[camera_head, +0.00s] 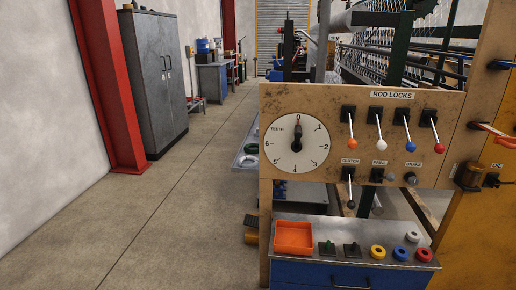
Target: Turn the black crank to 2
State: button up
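The black crank (297,137) sits at the centre of a round white dial (281,157) on the left of the brown control panel. The crank is upright, with its upper end toward the 0 at the top of the dial. My gripper is not in view, and nothing touches the crank.
Right of the dial are levers with orange, white, blue and red knobs (382,145) under ROD LOCKS. A metal-topped bench (345,232) holds an orange tray (293,237) and small coloured parts. The left floor is clear.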

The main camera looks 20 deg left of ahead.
aim_at(296, 145)
jog(key=u, duration=2.2)
jog(key=i, duration=0.8)
jog(key=z, duration=1.2)
